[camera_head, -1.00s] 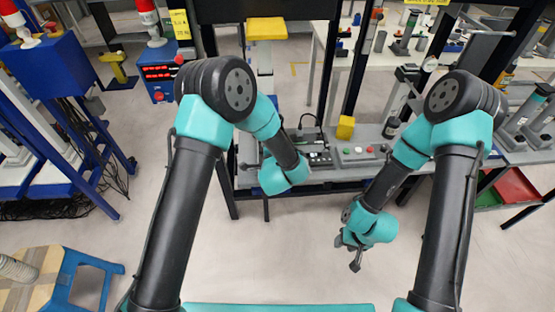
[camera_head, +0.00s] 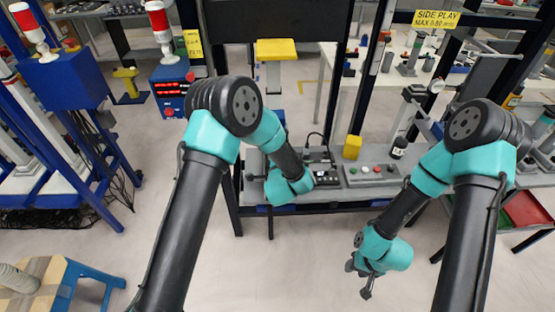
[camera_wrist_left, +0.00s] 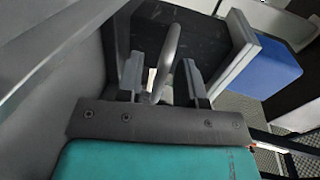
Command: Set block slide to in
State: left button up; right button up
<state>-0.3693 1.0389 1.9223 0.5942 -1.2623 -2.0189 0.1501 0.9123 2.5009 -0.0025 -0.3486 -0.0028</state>
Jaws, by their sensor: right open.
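In the left wrist view a grey curved bar handle (camera_wrist_left: 170,55) stands in front of a black block (camera_wrist_left: 206,35) with a grey side plate. My left gripper (camera_wrist_left: 163,78) has its two fingers apart, one on each side of the bar, with a gap visible beside it. In the head view my left forearm and wrist reach to the left part of the grey bench (camera_head: 372,194), and the left fingers are mostly hidden there. My right gripper (camera_head: 359,280) hangs open and empty over the floor in front of the bench. I cannot tell which part is the block slide.
On the bench are a yellow block (camera_head: 352,147), a button box (camera_head: 371,173) and a dark device (camera_head: 320,157). A red bin (camera_head: 527,208) is at the right. A blue stool (camera_head: 72,285) stands at lower left. The floor in front of the bench is clear.

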pick_arm(q)
jog(key=shift+s, duration=0.1)
jog(key=v, duration=1.7)
jog(key=shift+s+r, duration=0.1)
